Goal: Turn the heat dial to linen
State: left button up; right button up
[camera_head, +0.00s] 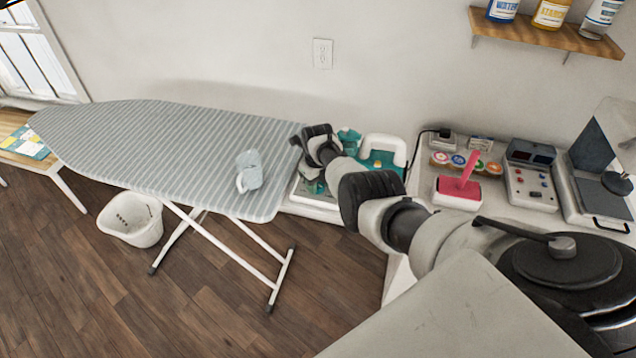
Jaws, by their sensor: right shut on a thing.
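My right arm reaches in from the lower right, and its gripper (312,184) points down at the white base (318,201) beside the right end of the ironing board. The gripper is shut on a small teal part at that base; its wrist and fingers hide most of it. I cannot make out the heat dial, its marks or its setting. A teal appliance with a white handle (398,148), likely the iron, stands just right of the gripper. A teal piece (349,136) shows behind the wrist. My left gripper is not in view.
The striped ironing board (150,140) carries a pale blue cup-like item (250,171). A white basket (131,219) is on the floor. The right counter holds a pink-handled tool (460,188), round colored spools (459,159) and a control box (531,180). A bottle shelf (530,32) hangs above.

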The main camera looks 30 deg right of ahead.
aim_at(318, 184)
jog(key=shift+w+r, duration=0.1)
dwell(0.3)
jog(key=o, duration=0.9)
notch_tip(318, 184, up, 5)
jog(key=shift+p, duration=1.15)
jog(key=shift+r, duration=2.85)
